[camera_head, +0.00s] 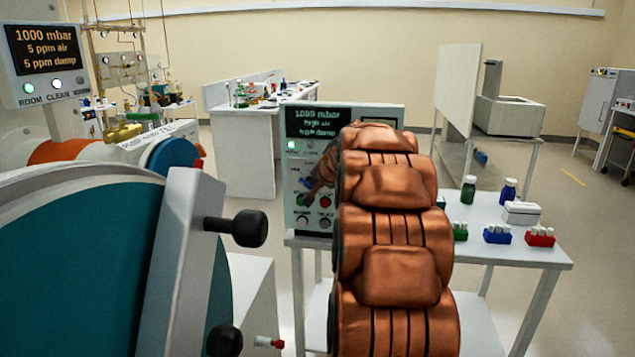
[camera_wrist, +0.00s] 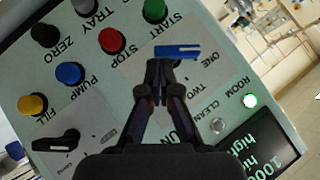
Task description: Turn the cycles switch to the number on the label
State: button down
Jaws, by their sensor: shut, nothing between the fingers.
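The control panel (camera_head: 295,215) stands at the middle of the head view, partly hidden behind my copper-coloured arm. In the wrist view the panel looks rotated. A switch with a blue bar handle (camera_wrist: 182,51) sits there, with the words ONE and TWO printed near it. My gripper (camera_wrist: 160,66) is shut and empty, its fingertips just below the blue bar in the picture; I cannot tell whether they touch it. The fingers hide part of the markings around the switch. In the head view my gripper (camera_head: 318,178) shows small and dark before the panel. No label number is legible.
Close to the switch are a green START button (camera_wrist: 154,10), a red STOP button (camera_wrist: 112,41), a blue PUMP button (camera_wrist: 70,73) and a black knob (camera_wrist: 60,143). The panel's screen (camera_head: 312,124) is lit. Bottles and tube racks stand on the white table (camera_head: 545,255).

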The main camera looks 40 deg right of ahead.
jog(key=shift+s+f+m+t+b, duration=0.1)
jog(key=shift+f+m+t+b, duration=0.4)
jog(key=shift+b, duration=0.95)
jog(key=shift+r, duration=0.1)
notch_tip(320, 180, down, 2)
jog(key=m+t+b, duration=0.1)
jog(key=t+b, duration=0.1)
jog(key=b, duration=0.1)
jog(key=m+t+y+b, duration=0.1)
jog(key=b, duration=0.3)
jog(key=m+t+b, duration=0.2)
jog(key=b, duration=0.2)
jog(key=shift+f+t+y, duration=0.25)
jog(key=shift+t+y, duration=0.05)
jog(key=shift+b, duration=0.3)
jog(key=shift+d, duration=0.1)
